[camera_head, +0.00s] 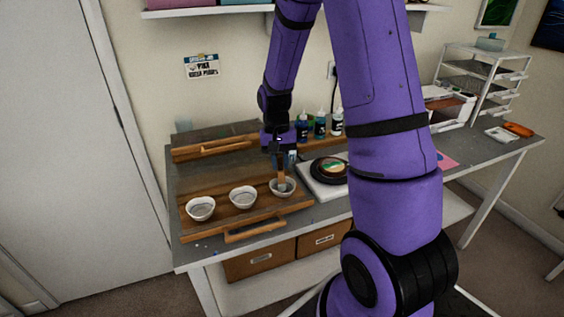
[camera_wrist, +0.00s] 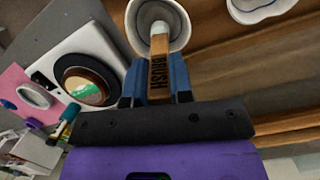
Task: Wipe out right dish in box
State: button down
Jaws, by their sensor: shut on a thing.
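My gripper (camera_head: 279,160) is shut on a wooden brush (camera_head: 282,183) and points down over the right dish (camera_head: 283,192). In the wrist view the brush (camera_wrist: 159,62), marked BRUSH, runs between the blue fingers, and its pale head is inside the white right dish (camera_wrist: 178,12). Whether the bristles touch the dish floor cannot be told. The three white dishes stand in a row in a shallow wooden box (camera_head: 222,222): the left dish (camera_head: 201,208), the middle dish (camera_head: 243,197) and the right one. The middle dish also shows in part in the wrist view (camera_wrist: 252,10).
A white plate with a round black piece (camera_head: 330,170) stands right of the box. Several bottles (camera_head: 320,127) stand behind it. A wooden tray with a handle (camera_head: 215,148) lies at the back left. A white drawer rack (camera_head: 480,85) is far right.

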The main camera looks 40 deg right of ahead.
jog(key=shift+s+a, duration=0.15)
jog(key=shift+a, duration=0.25)
jog(key=shift+s+r, duration=0.1)
jog(key=shift+s, duration=0.15)
jog(key=shift+s+d, duration=0.2)
jog(key=shift+s, duration=0.05)
jog(key=shift+d, duration=0.3)
jog(key=shift+w+d, duration=0.15)
jog(key=shift+w, duration=0.25)
jog(key=shift+w+a, duration=0.25)
jog(key=shift+a, duration=0.35)
jog(key=shift+s+a, duration=0.1)
jog(key=shift+s, duration=0.3)
jog(key=shift+s+d, duration=0.25)
jog(key=shift+w+d, duration=0.15)
jog(key=shift+d, duration=0.2)
jog(key=shift+w, duration=0.25)
jog(key=shift+w+a, duration=0.15)
jog(key=shift+w, duration=0.1)
jog(key=shift+s+a, duration=0.1)
jog(key=shift+s, duration=0.25)
